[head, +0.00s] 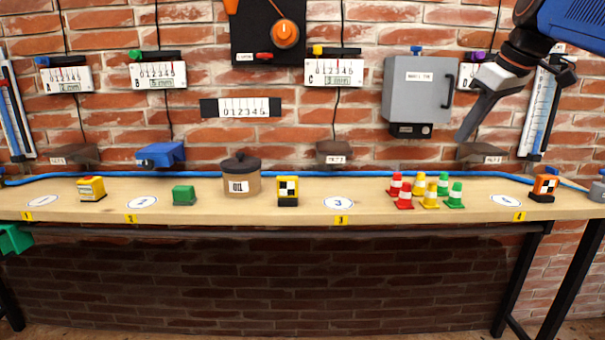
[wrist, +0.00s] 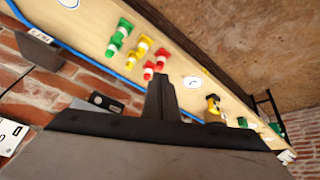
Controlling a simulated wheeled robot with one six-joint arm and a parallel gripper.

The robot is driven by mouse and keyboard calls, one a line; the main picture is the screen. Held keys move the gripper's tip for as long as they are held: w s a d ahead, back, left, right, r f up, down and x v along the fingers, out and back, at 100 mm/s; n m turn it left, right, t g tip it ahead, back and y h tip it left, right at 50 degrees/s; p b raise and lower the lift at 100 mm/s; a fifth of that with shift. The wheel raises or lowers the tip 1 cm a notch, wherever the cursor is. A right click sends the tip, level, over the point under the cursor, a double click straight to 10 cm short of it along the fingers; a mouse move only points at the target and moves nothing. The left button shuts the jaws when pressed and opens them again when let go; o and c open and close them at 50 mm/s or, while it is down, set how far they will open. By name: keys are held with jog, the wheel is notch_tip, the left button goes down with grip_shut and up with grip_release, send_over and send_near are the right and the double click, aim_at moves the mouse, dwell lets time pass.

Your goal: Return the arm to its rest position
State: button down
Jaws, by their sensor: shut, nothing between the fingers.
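My gripper (head: 468,132) is at the upper right in the head view, in front of the brick wall and above the bench. It points down and to the left, and its fingers are together with nothing between them. In the wrist view my gripper (wrist: 160,88) shows as a dark shut pair of fingers. Beyond it lie the small red, yellow and green cones (wrist: 140,48) on the bench. The gripper touches nothing that I can see. My arm comes in from the upper right corner of the head view.
The wooden bench (head: 300,208) carries several cones (head: 430,190), an oil pot (head: 241,180), a green block (head: 184,195), a yellow block (head: 91,188), a checkered yellow block (head: 288,190) and an orange block (head: 543,188). A grey wall box (head: 415,88) hangs left of my gripper. Gauges line the wall.

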jog(key=s+a+f+m, duration=0.2)
jog(key=s+f, duration=0.6)
jog(key=f, duration=0.3)
jog(key=s+a+f+m+h, duration=0.1)
jog(key=s+a+f+m, duration=0.1)
jog(key=s+f, duration=0.6)
jog(key=s+a+f+m+h, duration=0.1)
jog(key=s+f, duration=0.7)
jog(key=f, duration=0.8)
jog(key=shift+s+a+m+g, duration=0.3)
jog(key=shift+a+m, duration=0.25)
jog(key=shift+m, duration=0.15)
